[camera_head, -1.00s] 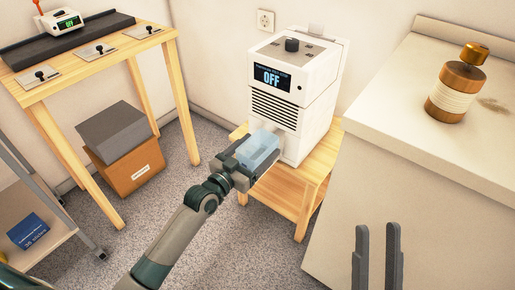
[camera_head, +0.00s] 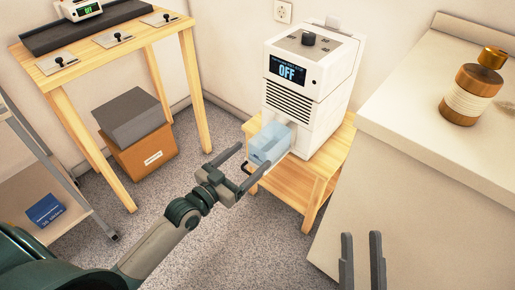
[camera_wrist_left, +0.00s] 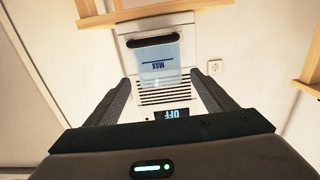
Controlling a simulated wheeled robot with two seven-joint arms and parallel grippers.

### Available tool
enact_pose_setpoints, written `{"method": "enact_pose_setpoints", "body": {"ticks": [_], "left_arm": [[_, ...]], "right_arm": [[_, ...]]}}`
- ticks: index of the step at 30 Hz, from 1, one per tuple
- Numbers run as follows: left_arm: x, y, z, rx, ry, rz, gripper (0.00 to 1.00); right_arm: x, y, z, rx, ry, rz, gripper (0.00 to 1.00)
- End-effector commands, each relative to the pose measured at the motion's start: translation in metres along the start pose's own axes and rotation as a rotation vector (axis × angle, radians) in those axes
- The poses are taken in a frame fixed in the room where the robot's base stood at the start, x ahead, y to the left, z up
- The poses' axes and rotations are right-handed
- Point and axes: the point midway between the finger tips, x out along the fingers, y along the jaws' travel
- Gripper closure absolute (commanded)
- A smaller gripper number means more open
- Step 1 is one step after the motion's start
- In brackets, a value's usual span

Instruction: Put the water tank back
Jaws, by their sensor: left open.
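The water tank (camera_head: 268,146) is a translucent light-blue box at the lower front of a white machine (camera_head: 308,85) whose display reads OFF. In the left wrist view the tank (camera_wrist_left: 158,68) sits against the machine's front, with a MAX line and a dark slot at one end. Whether it is fully seated I cannot tell. My left gripper (camera_head: 238,170) is open and empty, its fingers just in front of the tank; they also show in the left wrist view (camera_wrist_left: 160,95). My right gripper (camera_head: 362,262) is at the bottom right, two fingers apart, empty, away from the tank.
The machine stands on a low wooden stand (camera_head: 290,185). A pale counter (camera_head: 425,150) with a brown bottle (camera_head: 468,95) is on the right. A wooden table (camera_head: 85,60), an orange box (camera_head: 140,155) and a shelf with a blue box (camera_head: 45,210) are left. Carpet between is free.

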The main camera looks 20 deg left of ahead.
Motion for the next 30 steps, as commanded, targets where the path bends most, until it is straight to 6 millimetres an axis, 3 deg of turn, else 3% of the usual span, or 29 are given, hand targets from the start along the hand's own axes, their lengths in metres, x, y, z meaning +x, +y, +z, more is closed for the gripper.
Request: {"method": "enact_pose_setpoints", "body": {"ticks": [7,24,26,30], "left_arm": [[-0.018,0.000,0.000,0.000,0.000,0.000,0.23],[-0.020,0.002,0.000,-0.001,0.002,0.001,0.23],[-0.022,0.007,-0.001,-0.003,0.008,0.004,0.23],[-0.037,0.041,-0.007,-0.012,0.058,0.018,0.23]], "right_arm": [[-0.002,-0.001,0.008,0.004,-0.043,0.004,0.69],[0.002,0.001,0.002,0.004,-0.028,0.011,0.69],[0.002,0.001,0.002,0.003,-0.028,0.011,0.69],[0.002,0.001,0.003,0.003,-0.029,0.011,0.69]]}}
